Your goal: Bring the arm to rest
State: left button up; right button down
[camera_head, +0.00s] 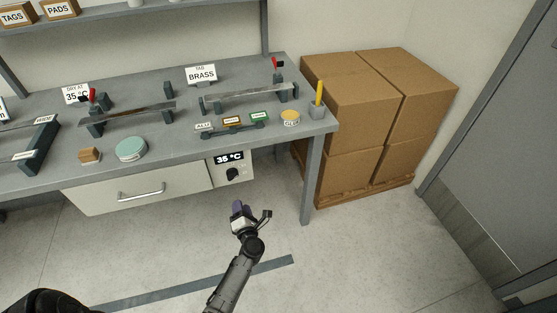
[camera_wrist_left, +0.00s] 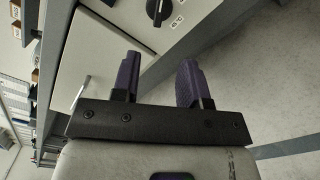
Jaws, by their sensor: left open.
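My left gripper (camera_head: 238,208) is in front of the bench, below the bench top and near the 35 °C control panel (camera_head: 231,168). Its two purple fingers stand apart and empty in the left wrist view (camera_wrist_left: 158,82), where the panel's dark knob (camera_wrist_left: 158,10) shows at the top. Nothing is between the fingers. My right gripper does not show in either view.
The grey bench (camera_head: 190,150) has a drawer with a handle (camera_head: 140,193) under it. Stacked cardboard boxes (camera_head: 345,95) stand right. Floor in front is open.

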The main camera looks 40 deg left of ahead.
pick_arm(q)
jog(key=w+d+m+t+h, duration=0.8)
jog(key=m+h, duration=0.3)
jog(key=m, duration=0.5)
jog(key=d+r+m+g+h, duration=0.4)
jog(key=d+r+m+h, duration=0.3)
jog(key=d+m, duration=0.5)
jog(key=s+d+r+m+g+y+p, duration=0.1)
jog(key=s+d+r+m+g+p, duration=0.3)
jog(key=s, duration=0.6)
jog(key=s+a+r+m+g+y+b, duration=0.1)
jog(key=s+r+m+g, duration=0.3)
jog(key=s, duration=0.6)
jog(key=s+d+f+m+g+p, duration=0.1)
jog(key=s+d+f+m+p, duration=0.2)
jog(key=s, duration=0.9)
notch_tip(320, 180, up, 37)
jog(key=w+p, duration=0.1)
jog(key=p, duration=3.6)
jog(key=shift+a+f+n, duration=0.2)
jog(key=shift+a+n, duration=0.15)
jog(key=shift+n, duration=0.05)
